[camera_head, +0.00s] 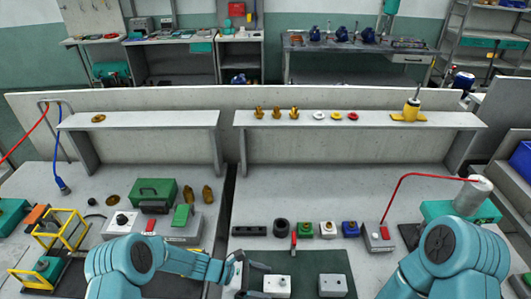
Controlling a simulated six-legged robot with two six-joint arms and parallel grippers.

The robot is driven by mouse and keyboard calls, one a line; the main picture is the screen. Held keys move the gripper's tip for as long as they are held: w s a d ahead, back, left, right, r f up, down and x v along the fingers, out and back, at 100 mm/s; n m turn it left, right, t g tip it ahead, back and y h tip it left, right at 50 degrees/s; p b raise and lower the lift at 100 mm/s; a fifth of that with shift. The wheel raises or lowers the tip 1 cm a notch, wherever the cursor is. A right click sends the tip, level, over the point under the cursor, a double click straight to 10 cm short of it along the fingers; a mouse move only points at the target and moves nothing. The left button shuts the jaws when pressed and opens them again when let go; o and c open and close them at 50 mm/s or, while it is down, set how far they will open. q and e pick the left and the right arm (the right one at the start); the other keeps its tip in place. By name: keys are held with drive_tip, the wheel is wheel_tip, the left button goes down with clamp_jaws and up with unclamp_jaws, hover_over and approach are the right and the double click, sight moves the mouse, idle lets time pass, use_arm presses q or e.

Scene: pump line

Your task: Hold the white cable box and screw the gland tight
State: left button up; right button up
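Two small white boxes sit on the dark green mat (304,264) at the front: a left white box (278,286) and a right white box (332,286). Both have small dark marks on top; I cannot tell for certain which is the cable box, and no gland can be made out clearly. My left gripper (262,281) comes in from the left, low over the mat. Its dark fingers are apart, with their tips close to the left white box; contact cannot be told. My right arm stands at the lower right, and its gripper is out of view.
Behind the mat is a row with a black ring (281,227), a red-handled valve (294,242), and green (305,230) and blue (349,229) blocks. A red hose (397,188) arches at right. A raised shelf (360,119) holds brass fittings.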

sight(277, 286)
use_arm(q)
drive_tip(key=x, duration=0.3)
drive_tip(key=shift+d+f, duration=0.25)
drive_tip(key=shift+d, duration=0.25)
drive_tip(key=shift+a, duration=0.1)
